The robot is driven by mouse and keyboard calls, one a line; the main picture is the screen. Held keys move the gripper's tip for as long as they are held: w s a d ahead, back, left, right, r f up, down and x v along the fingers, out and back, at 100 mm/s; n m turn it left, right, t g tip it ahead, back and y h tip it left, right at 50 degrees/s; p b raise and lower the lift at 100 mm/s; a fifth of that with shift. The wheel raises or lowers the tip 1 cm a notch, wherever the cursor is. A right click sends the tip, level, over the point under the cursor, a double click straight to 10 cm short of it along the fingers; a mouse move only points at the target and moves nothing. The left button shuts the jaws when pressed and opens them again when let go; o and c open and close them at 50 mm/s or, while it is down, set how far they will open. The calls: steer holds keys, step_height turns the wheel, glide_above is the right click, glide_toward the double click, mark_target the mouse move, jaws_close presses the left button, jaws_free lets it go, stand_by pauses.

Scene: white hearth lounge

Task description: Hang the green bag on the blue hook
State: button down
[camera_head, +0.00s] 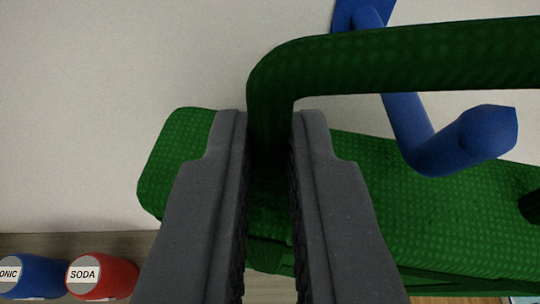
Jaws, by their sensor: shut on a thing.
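The green bag (440,215) lies across the middle and right, with its textured body behind and beside my gripper. Its thick green handle (420,60) rises between my fingers, bends and runs to the right edge. My gripper (270,135) is shut on the near upright of this handle. The blue hook (415,140) is at the upper right against the pale wall. The handle crosses in front of the hook's shank. The hook's bend and tip show in the opening between handle and bag body. I cannot tell whether the handle touches the hook.
A blue can (38,277) and a red can (103,277) labelled SODA are at the lower left, by a grey-brown edge (80,244). The pale wall (130,70) at upper left is bare. A small dark object shows partly at the lower right corner.

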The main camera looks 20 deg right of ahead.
mark_target(263, 170)
steer(key=shift+w+d+f+p, duration=0.15)
steer(key=shift+w+p, duration=0.2)
steer(key=shift+w, duration=0.35)
steer(key=shift+w+f, duration=0.1)
steer(key=shift+w, duration=0.1)
steer(key=shift+w+d+f+b, duration=0.1)
steer(key=shift+w+f+b, duration=0.25)
steer(key=shift+f+b, duration=0.35)
steer(key=shift+w+f, duration=0.15)
steer(key=shift+f, duration=0.5)
